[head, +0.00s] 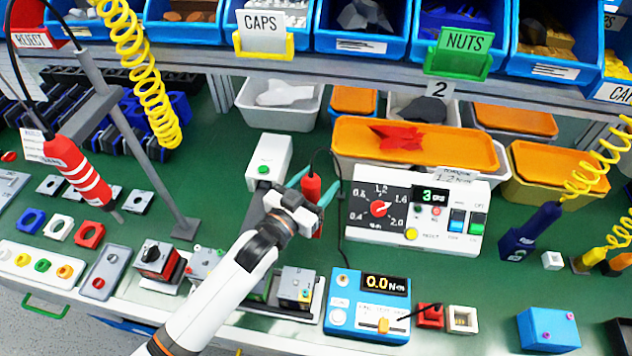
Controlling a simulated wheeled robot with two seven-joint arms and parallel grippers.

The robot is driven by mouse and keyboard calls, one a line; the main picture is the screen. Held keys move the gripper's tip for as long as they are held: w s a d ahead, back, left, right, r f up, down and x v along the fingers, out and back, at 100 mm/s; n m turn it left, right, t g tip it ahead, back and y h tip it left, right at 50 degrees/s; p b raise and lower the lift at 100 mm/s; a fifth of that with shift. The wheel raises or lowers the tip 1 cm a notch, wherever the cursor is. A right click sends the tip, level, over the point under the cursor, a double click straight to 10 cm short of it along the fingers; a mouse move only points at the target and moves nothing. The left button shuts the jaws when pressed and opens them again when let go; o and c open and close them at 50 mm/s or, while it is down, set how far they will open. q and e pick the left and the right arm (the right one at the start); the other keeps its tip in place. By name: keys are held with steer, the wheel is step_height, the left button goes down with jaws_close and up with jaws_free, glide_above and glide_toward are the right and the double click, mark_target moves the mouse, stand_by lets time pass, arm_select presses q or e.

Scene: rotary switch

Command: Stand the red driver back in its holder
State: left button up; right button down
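A red driver (312,188) with a black cable at its top is upright between the fingers of my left gripper (313,187), in the middle of the bench. The teal fingertips lie on both sides of it and appear closed on its body. Its lower end is largely hidden by my gripper, so I cannot tell whether it touches anything. A larger red tool with white stripes (78,172) hangs tilted beside a grey stand (135,125) at the left. I cannot make out which part is the driver's holder. My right gripper is not in view.
A white torque tester (412,212) stands right of the gripper. A blue meter (367,306) is in front, and a white box with a green button (267,160) behind. A blue driver (530,232) is at the right. Parts bins line the back shelf.

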arm_select(q)
steer(key=shift+f, duration=0.1)
steer(key=shift+s+a, duration=0.15)
steer(key=shift+s, duration=0.05)
steer(key=b+v, duration=0.1)
steer(key=v, duration=1)
steer(key=shift+s+a, duration=0.15)
steer(key=shift+s, duration=0.05)
